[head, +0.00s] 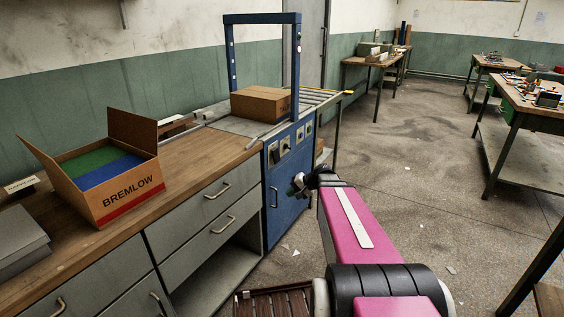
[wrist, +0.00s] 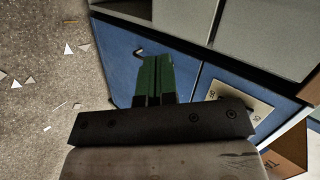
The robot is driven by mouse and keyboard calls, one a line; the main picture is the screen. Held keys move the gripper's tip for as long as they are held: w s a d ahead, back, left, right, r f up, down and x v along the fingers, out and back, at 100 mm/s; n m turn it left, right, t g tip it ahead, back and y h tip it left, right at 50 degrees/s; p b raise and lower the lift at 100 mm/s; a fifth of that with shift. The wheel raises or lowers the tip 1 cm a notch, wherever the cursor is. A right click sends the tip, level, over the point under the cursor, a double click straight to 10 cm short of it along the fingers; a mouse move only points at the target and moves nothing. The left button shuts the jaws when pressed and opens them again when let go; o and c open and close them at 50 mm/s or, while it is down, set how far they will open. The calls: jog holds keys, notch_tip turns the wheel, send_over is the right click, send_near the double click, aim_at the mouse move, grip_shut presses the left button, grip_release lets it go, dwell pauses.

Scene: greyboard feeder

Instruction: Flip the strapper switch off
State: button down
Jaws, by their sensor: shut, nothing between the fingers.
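The strapper (head: 276,205) is a blue cabinet with a blue arch (head: 229,60) over its top. Its front bears several pale switch plates (head: 272,152) with dark switches, too small in the head view to read their positions. My gripper (head: 294,190) is in front of the cabinet, below the plates. In the wrist view my gripper (wrist: 154,62) has its green fingers together and empty, in front of the blue panel (wrist: 120,45). A pale plate (wrist: 248,98) with dark lettering shows to the right of the fingers, partly hidden by the gripper body. Whether the fingers touch the panel I cannot tell.
A closed carton (head: 262,104) sits on the strapper's top under the arch. An open BREMLOW box (head: 120,190) stands on the wooden bench (head: 200,150) to the left. Drawers (head: 215,188) lie under the bench. The floor (head: 420,200) to the right is mostly clear.

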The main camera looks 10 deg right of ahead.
aim_at(278, 160)
jog(key=w+d+r+m+t+y, duration=0.3)
jog(key=w+d+r+t, duration=0.3)
jog(key=w+d+r, duration=0.2)
jog(key=shift+w+d+m, duration=0.4)
jog(key=shift+w+d, duration=0.35)
jog(key=shift+d, duration=0.15)
jog(key=shift+r, duration=0.1)
jog(key=x, duration=1.4)
jog(key=shift+a, duration=0.1)
